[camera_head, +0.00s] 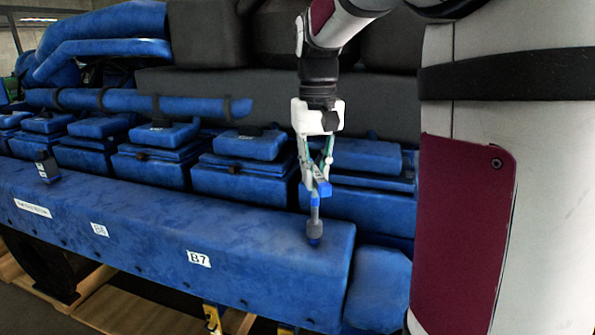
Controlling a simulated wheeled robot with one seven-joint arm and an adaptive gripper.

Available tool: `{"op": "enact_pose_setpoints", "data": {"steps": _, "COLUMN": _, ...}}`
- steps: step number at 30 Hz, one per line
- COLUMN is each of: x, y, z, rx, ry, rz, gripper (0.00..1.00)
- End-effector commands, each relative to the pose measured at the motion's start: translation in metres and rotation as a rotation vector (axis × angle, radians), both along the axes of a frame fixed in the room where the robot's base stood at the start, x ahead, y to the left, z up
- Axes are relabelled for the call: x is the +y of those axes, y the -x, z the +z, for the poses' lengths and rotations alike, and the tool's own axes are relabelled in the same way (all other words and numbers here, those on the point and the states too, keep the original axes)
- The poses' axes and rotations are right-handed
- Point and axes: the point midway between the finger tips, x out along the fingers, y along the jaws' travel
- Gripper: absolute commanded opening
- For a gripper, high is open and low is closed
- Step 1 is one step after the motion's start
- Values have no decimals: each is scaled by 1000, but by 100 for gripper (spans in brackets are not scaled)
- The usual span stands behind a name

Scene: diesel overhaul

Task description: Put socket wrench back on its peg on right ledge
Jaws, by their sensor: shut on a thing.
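My gripper (317,183) points down over the right end of the long blue ledge (150,225). It is shut on the socket wrench (315,208), which has a blue upper part between the fingers and a grey shaft hanging below. The wrench looks about upright. Its thicker grey lower end meets a small dark blue piece (314,242) at the ledge top, which may be the peg. I cannot tell whether the wrench is seated on it, touching it or just above it.
A blue engine with several box-like covers (250,145) rises close behind the ledge. Labels B6 (99,230) and B7 (199,259) mark the ledge front. A small dark and blue object (47,167) stands at the ledge's left. The ledge top between is clear.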

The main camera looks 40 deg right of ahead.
Motion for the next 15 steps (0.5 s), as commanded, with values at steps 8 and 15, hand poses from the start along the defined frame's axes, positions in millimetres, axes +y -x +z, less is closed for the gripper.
{"op": "enact_pose_setpoints", "data": {"steps": 8, "x": 0, "y": 0, "z": -3, "rx": -1, "ry": 0, "rz": 0, "gripper": 0}}
{"op": "enact_pose_setpoints", "data": {"steps": 15, "x": 0, "y": 0, "z": -11, "rx": 0, "ry": -1, "rz": 0, "gripper": 0}}
